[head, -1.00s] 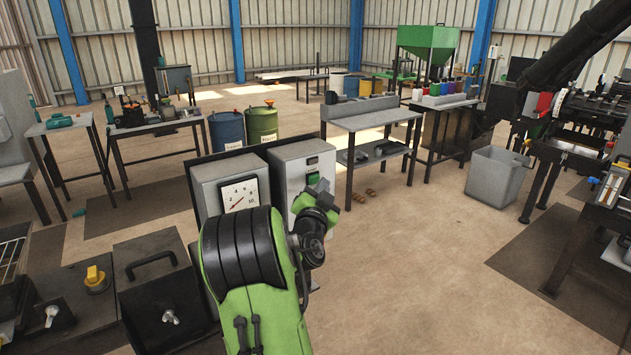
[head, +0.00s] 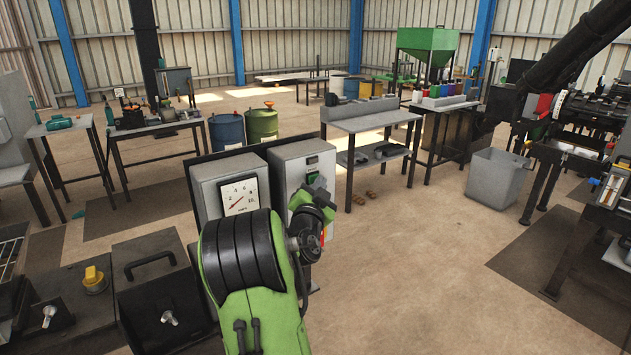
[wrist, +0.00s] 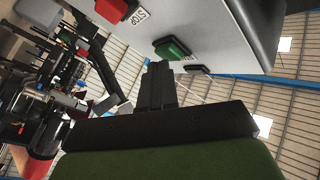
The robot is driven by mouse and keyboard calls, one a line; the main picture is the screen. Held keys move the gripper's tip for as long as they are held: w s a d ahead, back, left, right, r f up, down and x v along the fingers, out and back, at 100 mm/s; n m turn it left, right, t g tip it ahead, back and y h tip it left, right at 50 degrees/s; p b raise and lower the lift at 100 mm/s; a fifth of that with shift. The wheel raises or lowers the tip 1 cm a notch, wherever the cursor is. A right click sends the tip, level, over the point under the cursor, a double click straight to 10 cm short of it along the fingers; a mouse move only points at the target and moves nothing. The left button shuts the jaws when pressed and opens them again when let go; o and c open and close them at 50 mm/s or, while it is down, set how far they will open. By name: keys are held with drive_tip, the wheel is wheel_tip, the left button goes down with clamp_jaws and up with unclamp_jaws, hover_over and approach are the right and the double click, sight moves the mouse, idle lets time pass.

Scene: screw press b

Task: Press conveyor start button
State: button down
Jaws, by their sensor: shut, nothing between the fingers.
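The grey control box (head: 292,172) stands beside a gauge box. Its green button (wrist: 172,50) shows in the wrist view, just beyond my shut fingertips, and also in the head view (head: 312,178). The red button (wrist: 112,10) with a STOP label (wrist: 138,17) sits to its left in the wrist view. My gripper (wrist: 157,67) is shut and empty, its fingertips close to the green button, slightly below and left of it in that view. I cannot tell whether they touch. In the head view my gripper (head: 321,190) is in front of the box's right side.
The gauge box (head: 236,197) stands directly left of the control box. A black cabinet with a handle (head: 150,262) is at lower left. A grey workbench (head: 372,122) stands behind. The floor to the right is clear up to a grey bin (head: 493,178).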

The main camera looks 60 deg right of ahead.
drive_tip(key=shift+w, duration=0.15)
idle(0.4)
drive_tip(key=shift+s+a+b, duration=0.35)
drive_tip(key=shift+s+b, duration=0.2)
drive_tip(key=shift+s, duration=0.25)
drive_tip(key=s, duration=0.1)
drive_tip(key=s+a+b, duration=0.1)
drive_tip(key=s, duration=0.1)
drive_tip(key=s+a, duration=0.1)
drive_tip(key=shift+s+a, duration=0.1)
drive_tip(key=shift+s, duration=0.1)
idle(0.5)
